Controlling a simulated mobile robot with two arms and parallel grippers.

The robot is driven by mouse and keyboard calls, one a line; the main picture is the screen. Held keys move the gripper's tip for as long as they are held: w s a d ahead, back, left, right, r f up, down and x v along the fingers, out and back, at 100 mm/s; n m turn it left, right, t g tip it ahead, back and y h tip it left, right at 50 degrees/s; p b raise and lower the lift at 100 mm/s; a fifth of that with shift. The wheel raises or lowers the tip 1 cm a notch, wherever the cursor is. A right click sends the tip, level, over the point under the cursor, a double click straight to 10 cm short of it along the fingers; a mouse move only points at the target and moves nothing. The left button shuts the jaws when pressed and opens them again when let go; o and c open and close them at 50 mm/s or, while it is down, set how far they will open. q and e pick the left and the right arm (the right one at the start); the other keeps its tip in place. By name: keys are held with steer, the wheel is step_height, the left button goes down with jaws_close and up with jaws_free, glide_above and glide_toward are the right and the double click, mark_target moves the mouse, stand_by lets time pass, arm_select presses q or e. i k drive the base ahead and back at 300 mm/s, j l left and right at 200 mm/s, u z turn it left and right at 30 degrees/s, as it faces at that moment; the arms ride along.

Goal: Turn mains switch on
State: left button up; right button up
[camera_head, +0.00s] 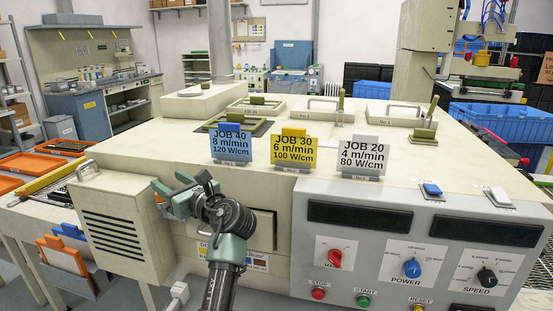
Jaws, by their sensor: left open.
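The mains switch is a red rotary knob (334,259) on a white label plate on the grey control panel (385,275). Its pointer looks tilted; I cannot tell which position it marks. My left gripper (160,197) is open and empty, pointing left in front of the cream machine housing. It is well to the left of the red knob and higher in the picture, not touching it. My right gripper is not in view.
A blue POWER knob (412,267) and a black SPEED knob (487,277) are to the right. Below sit a red STOP button (318,293) and a green START button (363,300). Blue, yellow and white job cards (363,157) stand on top. A louvred box (115,228) is at left.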

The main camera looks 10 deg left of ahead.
mark_target(334, 256)
steer(key=k+l+z, duration=0.15)
steer(key=l, duration=0.15)
steer(key=k+l+z, duration=0.15)
steer(key=l, duration=0.15)
steer(key=l+z, duration=0.15)
steer(key=l, duration=0.2)
steer(key=k+l+z, duration=0.15)
steer(key=l, duration=0.2)
